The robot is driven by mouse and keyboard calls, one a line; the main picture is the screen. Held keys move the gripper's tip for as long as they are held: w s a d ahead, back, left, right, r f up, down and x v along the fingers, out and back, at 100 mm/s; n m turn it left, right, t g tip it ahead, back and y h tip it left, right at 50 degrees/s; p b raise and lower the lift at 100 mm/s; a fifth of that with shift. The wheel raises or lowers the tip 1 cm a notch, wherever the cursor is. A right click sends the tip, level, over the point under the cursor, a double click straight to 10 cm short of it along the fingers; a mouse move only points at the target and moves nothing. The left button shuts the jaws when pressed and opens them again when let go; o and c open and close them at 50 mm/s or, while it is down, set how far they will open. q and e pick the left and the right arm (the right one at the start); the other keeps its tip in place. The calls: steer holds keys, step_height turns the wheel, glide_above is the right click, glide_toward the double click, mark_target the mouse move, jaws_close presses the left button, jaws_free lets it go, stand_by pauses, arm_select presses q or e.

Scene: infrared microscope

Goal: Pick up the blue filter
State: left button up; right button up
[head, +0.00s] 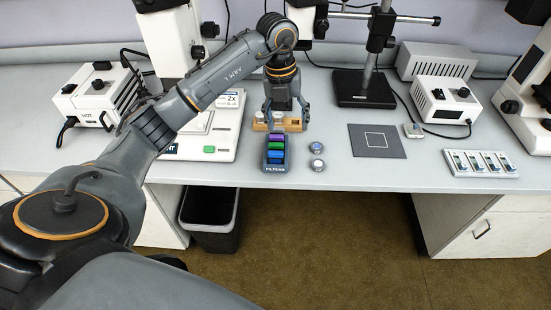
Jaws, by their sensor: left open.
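The blue filter (275,154) sits in a small dark holder (275,170) labelled FILTERS, near the front edge of the bench. A purple filter and a green filter sit behind it in the same holder. My left gripper (288,123) points down just behind the holder, over or close to a small wooden rack. It is open, and nothing shows between its fingers. It looks apart from the blue filter; its exact height above the bench is hard to tell. My right gripper is not in view.
The wooden rack (260,126) holds small pale round items. Two small round pieces (318,148) lie right of the holder. A white device (221,147) stands to the left, and a dark square mat (377,141) lies to the right. A bin (211,238) stands below the bench.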

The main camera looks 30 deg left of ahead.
arm_select(q)
steer(key=a+y, duration=0.1)
steer(key=a, duration=0.2)
glide_above(276, 152)
steer(key=shift+n, duration=0.4)
steer(key=f, duration=0.4)
steer(key=a+f, duration=0.1)
steer(key=f, duration=0.1)
steer(key=shift+w+f+p, duration=0.15)
steer(key=shift+w+p, duration=0.15)
steer(key=shift+p, duration=0.05)
steer(key=shift+d+f, duration=0.1)
steer(key=shift+f, duration=0.45)
steer(key=f, duration=0.3)
steer(key=f+p, duration=0.1)
steer(key=shift+s+d+f, duration=0.15)
steer(key=shift+s+d, duration=0.2)
steer(key=shift+f, duration=0.45)
steer(key=c, duration=0.9)
